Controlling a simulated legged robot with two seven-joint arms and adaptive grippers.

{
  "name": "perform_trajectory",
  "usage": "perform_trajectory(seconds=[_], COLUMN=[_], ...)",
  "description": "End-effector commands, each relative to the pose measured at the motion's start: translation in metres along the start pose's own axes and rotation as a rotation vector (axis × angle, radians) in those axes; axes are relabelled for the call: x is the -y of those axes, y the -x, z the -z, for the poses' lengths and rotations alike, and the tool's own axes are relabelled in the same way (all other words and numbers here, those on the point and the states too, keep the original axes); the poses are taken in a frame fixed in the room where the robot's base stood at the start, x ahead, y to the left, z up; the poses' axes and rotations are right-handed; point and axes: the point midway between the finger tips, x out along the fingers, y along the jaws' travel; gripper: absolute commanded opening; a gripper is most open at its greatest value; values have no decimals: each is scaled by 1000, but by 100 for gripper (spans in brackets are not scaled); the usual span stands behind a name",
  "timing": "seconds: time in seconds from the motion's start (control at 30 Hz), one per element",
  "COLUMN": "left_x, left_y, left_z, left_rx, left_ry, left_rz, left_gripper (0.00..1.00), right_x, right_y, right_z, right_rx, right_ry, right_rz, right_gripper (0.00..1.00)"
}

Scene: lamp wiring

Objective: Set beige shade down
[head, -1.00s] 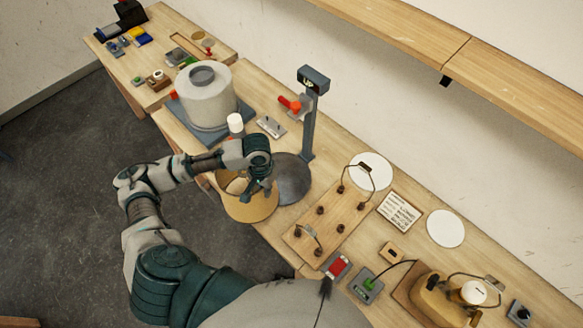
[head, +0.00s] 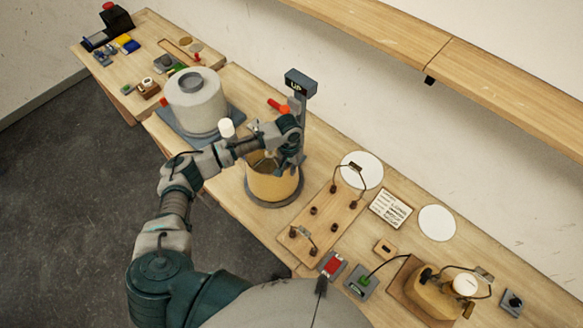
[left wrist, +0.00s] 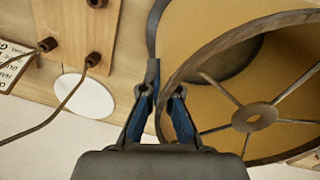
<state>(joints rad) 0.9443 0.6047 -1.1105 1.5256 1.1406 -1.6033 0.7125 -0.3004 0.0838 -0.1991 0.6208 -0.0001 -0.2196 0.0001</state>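The beige shade (head: 273,183) is an open drum with a dark rim and a spoked ring inside. In the head view it is upright over the dark round base (head: 265,203) of the post marked UP; I cannot tell whether its lower edge touches. In the left wrist view the shade (left wrist: 215,110) fills the right side. My left gripper (head: 292,162) is at the shade's upper rim on the post side. Its fingers (left wrist: 165,92) are on either side of the rim, pinching it. My right gripper is not in view.
The UP post (head: 298,120) stands close beside my left gripper. A large grey-white canister (head: 197,108) stands behind left. A wooden board with terminals (head: 325,222) is to the right, with white discs (head: 437,223) beyond. A wall shelf (head: 390,35) hangs above.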

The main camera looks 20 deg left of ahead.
Motion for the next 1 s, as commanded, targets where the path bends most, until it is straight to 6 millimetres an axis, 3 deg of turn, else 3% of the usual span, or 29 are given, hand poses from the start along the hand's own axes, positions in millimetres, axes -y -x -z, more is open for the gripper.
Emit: perform_trajectory(seconds=[0.17, 0.3, 0.33, 0.67, 0.77, 1.0], left_x=[0, -1, -1, 0, -1, -1], left_y=[0, 0, 0, 4, 15, 67], left_z=[0, 0, 0, 0, 1, 1], left_rx=[-1, -1, -1, -2, -3, -5], left_ry=[0, 0, 0, 0, 0, -1], left_rz=[-1, -1, -1, -2, -2, -2], left_gripper=[0, 30, 31, 31, 31, 31], right_x=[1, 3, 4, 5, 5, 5], right_y=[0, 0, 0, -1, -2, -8], right_z=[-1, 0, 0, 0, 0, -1], right_rx=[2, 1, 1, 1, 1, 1], right_ry=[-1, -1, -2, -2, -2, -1], right_rz=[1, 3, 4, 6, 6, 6], right_gripper=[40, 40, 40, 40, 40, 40])
